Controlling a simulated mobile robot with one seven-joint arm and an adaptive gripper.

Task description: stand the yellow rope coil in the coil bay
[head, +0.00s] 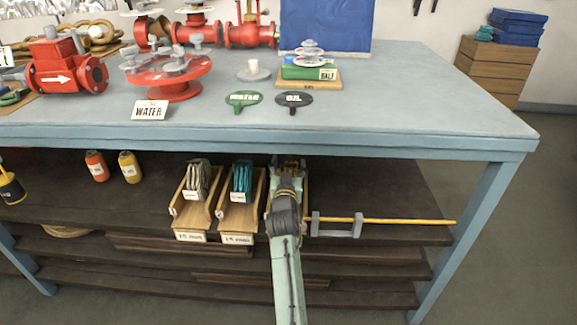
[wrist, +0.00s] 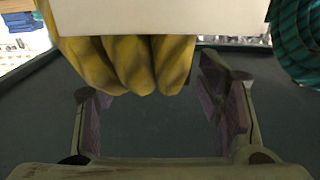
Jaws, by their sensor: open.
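The yellow rope coil (wrist: 125,62) hangs across the upper middle of the wrist view, its loops partly covered by a pale flat panel (wrist: 165,18). In the head view only a little yellow of the coil (head: 291,163) shows past my arm, at the third wooden bay (head: 304,186) from the left. My gripper (wrist: 160,100) is open, its fingers spread to either side below the loops, with nothing visibly held between them. I cannot tell whether the fingers touch the coil. My arm hides most of this bay and how the coil rests.
Wooden bays to the left hold a grey-brown coil (head: 197,180) and a teal coil (head: 242,180); the teal one (wrist: 298,40) is close in the wrist view. A grey bracket (head: 337,226) with a yellow rod stands right of my arm. The blue workbench top (head: 420,100) overhangs the shelf.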

